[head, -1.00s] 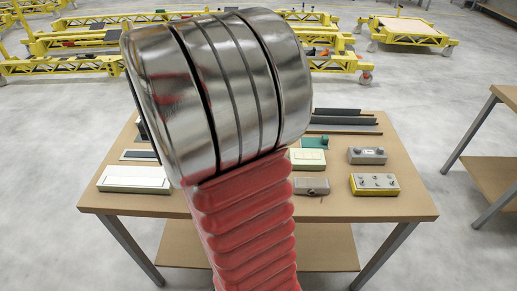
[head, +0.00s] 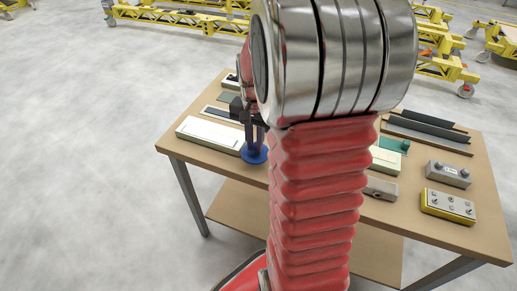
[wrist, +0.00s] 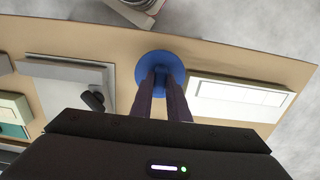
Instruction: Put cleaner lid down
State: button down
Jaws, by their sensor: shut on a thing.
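The blue cleaner lid (head: 255,155) is a round disc at the front edge of the work table (head: 189,148), right of a long white box. It also shows in the wrist view (wrist: 145,69), with the front table edge passing close behind it. My gripper (head: 255,141) points down at the lid, and its two dark fingers (wrist: 162,78) are shut on the lid's middle. I cannot tell whether the lid touches the table top. My red arm hides the table's middle in the head view.
The white box (head: 210,134) lies close beside the lid. A pale flat case (wrist: 60,78) with a black part lies on its other side. Grey (head: 449,173) and yellow-edged (head: 447,206) control boxes stand at the right. Yellow trolleys (head: 180,20) stand behind, on open floor.

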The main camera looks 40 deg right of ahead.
aim_at(255, 146)
jog(key=shift+f, duration=1.9)
jog(key=c, duration=1.7)
grip_release()
notch_tip(255, 146, up, 12)
jog(key=shift+r, duration=0.1)
